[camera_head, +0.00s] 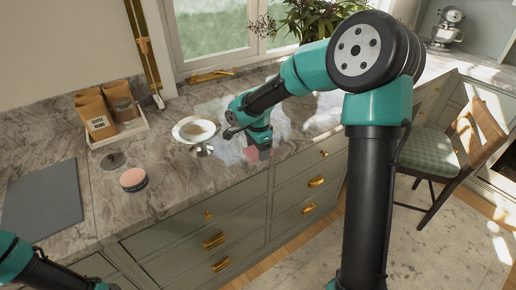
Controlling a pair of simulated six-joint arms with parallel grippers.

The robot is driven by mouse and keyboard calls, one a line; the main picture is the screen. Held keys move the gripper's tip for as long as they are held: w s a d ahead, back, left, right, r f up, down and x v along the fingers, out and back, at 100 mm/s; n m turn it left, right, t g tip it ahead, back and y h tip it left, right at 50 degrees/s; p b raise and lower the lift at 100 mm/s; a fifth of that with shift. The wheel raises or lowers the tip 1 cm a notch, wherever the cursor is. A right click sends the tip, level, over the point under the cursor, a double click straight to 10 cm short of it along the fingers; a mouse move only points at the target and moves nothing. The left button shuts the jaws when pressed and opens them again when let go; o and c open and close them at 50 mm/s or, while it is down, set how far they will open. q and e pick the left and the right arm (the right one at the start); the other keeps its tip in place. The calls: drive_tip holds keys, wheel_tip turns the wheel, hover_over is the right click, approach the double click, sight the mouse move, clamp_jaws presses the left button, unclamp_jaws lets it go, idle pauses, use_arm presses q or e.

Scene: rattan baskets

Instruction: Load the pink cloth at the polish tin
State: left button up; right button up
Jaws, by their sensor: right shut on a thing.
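The polish tin (133,183) is a small, round, dark-sided tin with a pink top, standing open on the marble counter at the left. A dark round disc (112,160), perhaps its lid, lies just behind it. My right gripper (256,146) points down near the counter's front edge, well to the right of the tin. It is shut on the pink cloth (251,155), of which only a small patch shows under the jaws; I cannot tell whether the cloth touches the counter. My left arm enters at the lower left, and its gripper is outside the picture.
A silver footed dish (197,149) stands between the tin and my right gripper. A tray (122,138) with brown coffee bags (97,115) and a jar is behind the tin. A grey slab (42,203) lies at the left. Drawers with brass handles are below the counter's front edge.

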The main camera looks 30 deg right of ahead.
drive_tip(key=shift+c, duration=0.6)
drive_tip(key=shift+w+a+r+n, duration=0.15)
drive_tip(key=shift+a+r+n, duration=0.2)
drive_tip(key=shift+n, duration=0.15)
drive_tip(key=w+a+r+n, duration=0.2)
drive_tip(key=a+r+n, duration=0.9)
drive_tip(key=n, duration=0.6)
drive_tip(key=shift+a, duration=0.45)
drive_tip(key=shift+a, duration=0.1)
